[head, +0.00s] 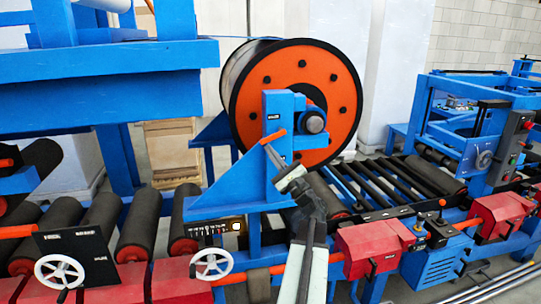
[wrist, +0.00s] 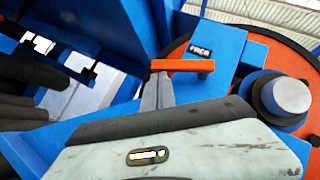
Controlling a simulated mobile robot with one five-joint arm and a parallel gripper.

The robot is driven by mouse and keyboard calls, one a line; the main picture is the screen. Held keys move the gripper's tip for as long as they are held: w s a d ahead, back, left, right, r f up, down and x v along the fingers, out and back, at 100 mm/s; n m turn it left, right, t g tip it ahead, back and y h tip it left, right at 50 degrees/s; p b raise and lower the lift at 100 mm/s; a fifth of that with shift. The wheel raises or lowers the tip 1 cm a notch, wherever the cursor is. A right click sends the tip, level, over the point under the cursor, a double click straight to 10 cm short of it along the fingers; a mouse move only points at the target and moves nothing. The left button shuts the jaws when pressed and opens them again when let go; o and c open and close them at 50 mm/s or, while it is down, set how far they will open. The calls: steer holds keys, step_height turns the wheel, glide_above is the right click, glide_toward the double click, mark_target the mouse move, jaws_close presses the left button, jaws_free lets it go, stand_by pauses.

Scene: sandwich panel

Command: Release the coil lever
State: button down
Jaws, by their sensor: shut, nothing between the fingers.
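The coil lever is a short orange-red bar (head: 273,136) on the blue coil stand (head: 276,112). In the wrist view the lever (wrist: 190,65) lies nearly level across the blue upright, under a small black label. My gripper (head: 268,149) is shut and empty, with its fingertips just below the lever's left end. In the wrist view the grey fingers of my gripper (wrist: 158,78) point up at that end. I cannot tell whether they touch it. My pale wrist housing hides the lower part of the wrist view.
A large coil reel with an orange face (head: 292,75) stands behind the stand, its grey hub (head: 314,123) right of the lever. Dark rollers (head: 145,225) and white handwheels (head: 60,272) lie to the left. A roller bed (head: 385,178) and red housings (head: 372,248) lie to the right.

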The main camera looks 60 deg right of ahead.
mark_target(263, 142)
steer(key=shift+w+a+r+p, duration=0.3)
steer(key=shift+r+p, duration=0.2)
steer(key=shift+r, duration=0.1)
steer(key=shift+w+a+r+p, duration=0.2)
steer(key=shift+a+r+p, duration=0.1)
steer(key=shift+r+p, duration=0.25)
steer(key=shift+r, duration=0.1)
